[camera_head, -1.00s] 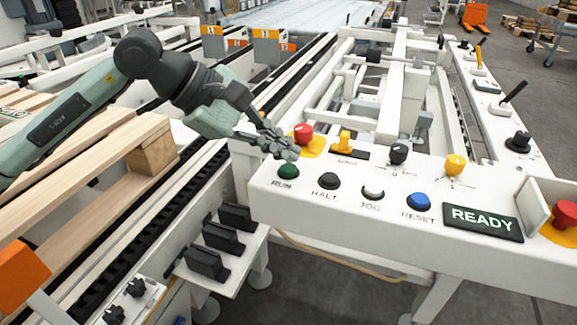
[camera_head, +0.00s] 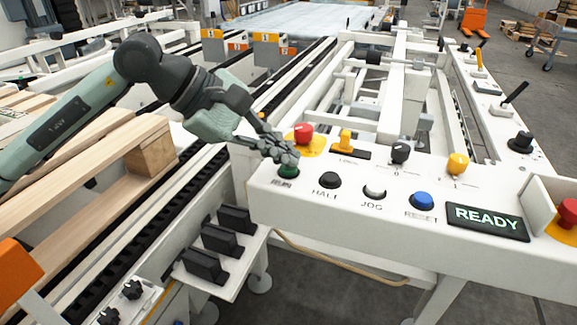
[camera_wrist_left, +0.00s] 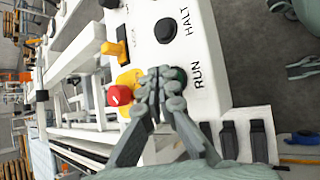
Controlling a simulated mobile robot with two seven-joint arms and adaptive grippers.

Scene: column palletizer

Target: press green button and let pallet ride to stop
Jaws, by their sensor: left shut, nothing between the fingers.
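The green RUN button (camera_head: 288,172) is at the left end of the white control panel (camera_head: 340,213). My left gripper (camera_head: 288,157) is shut and empty, with its fingertips right over the button and covering part of it. I cannot tell whether they touch it. In the left wrist view the fingertips (camera_wrist_left: 160,80) hide most of the green button (camera_wrist_left: 180,75) beside the word RUN. The display (camera_head: 487,220) reads READY. A wooden pallet (camera_head: 95,190) lies on the chain conveyor at the left. My right gripper does not show in the head view.
A red mushroom button (camera_head: 303,134) on a yellow plate stands just behind the green one. The black HALT button (camera_head: 330,180), white JOG button (camera_head: 374,191) and blue RESET button (camera_head: 421,201) run to the right. Another red stop (camera_head: 567,212) is at the far right.

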